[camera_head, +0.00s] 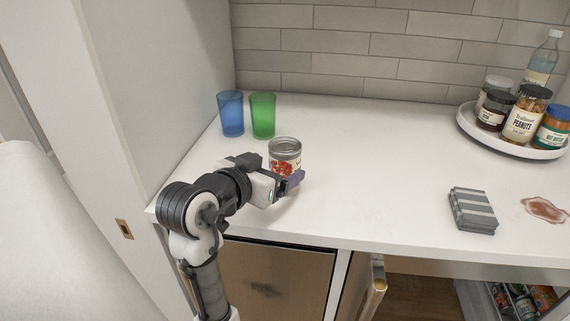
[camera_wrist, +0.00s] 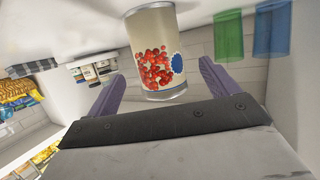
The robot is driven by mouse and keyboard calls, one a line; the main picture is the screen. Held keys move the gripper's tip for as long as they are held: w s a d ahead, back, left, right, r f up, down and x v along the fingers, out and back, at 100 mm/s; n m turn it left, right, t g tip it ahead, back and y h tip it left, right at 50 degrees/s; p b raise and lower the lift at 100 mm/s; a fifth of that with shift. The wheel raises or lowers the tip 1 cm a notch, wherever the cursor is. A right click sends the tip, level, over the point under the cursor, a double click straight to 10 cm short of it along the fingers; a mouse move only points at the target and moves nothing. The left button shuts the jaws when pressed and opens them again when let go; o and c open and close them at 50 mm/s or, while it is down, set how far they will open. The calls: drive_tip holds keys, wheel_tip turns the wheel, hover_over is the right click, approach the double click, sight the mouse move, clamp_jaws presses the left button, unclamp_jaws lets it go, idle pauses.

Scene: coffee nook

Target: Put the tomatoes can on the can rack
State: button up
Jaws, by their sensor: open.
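The tomatoes can (camera_head: 285,150) has a silver lid and a pale label with red tomatoes. It stands upright on the white counter, in front of the green cup, its lower part hidden by my gripper. My gripper (camera_head: 286,183) is low over the counter at the can's near side, with purple fingers open. In the wrist view the can (camera_wrist: 155,45) appears in line with the gap between the fingers (camera_wrist: 160,72), with space on both sides. A rack of cans (camera_head: 518,300), seemingly the can rack, shows partly below the counter at the lower right.
A blue cup (camera_head: 232,114) and a green cup (camera_head: 263,116) stand behind the can, near the side wall. Striped grey coasters (camera_head: 472,210), a reddish spill (camera_head: 544,209) and a round tray (camera_head: 468,124) of jars and a bottle are at right. The counter's middle is clear.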

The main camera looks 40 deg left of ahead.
drive_tip(key=shift+x, duration=1.45)
drive_tip(key=c, duration=1.4)
